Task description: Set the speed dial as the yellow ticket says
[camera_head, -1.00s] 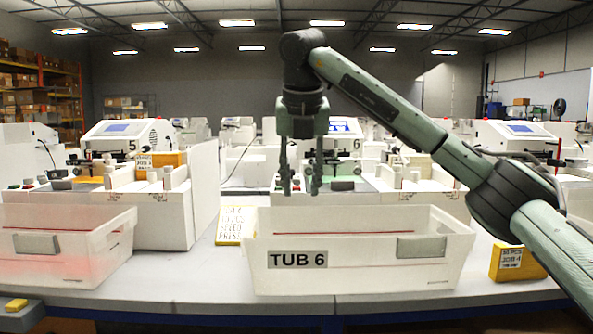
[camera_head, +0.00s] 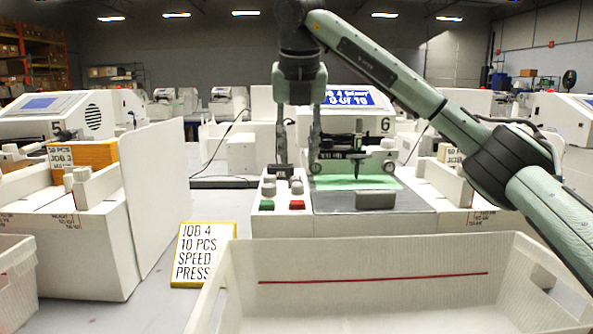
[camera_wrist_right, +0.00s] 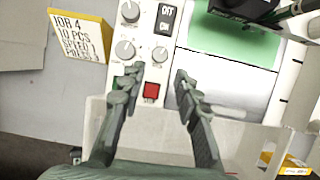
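The yellow ticket (camera_head: 205,252) stands left of the near plotter; it reads JOB 4, 10 PCS, SPEED, PRESS, with its lower edge and right side partly behind the tub. It also shows in the right wrist view (camera_wrist_right: 80,38), where its numbers are blurred. The plotter's control panel (camera_head: 283,190) carries several grey knobs, a green button and a red button (camera_wrist_right: 154,88). In the wrist view, a marked dial (camera_wrist_right: 125,50) lies just beyond the left fingertip. My right gripper (camera_head: 298,160) is open and empty above the panel; its fingers also show in the wrist view (camera_wrist_right: 158,74). My left gripper is out of view.
A white tub (camera_head: 375,262) stands in front of the plotter. A blue screen (camera_head: 350,97) reads 0 OF 10. White side walls (camera_head: 150,190) and neighbouring machines flank the station. A green sheet (camera_head: 355,182) lies on the plotter bed. An OFF/ON switch (camera_wrist_right: 165,18) is beside the knobs.

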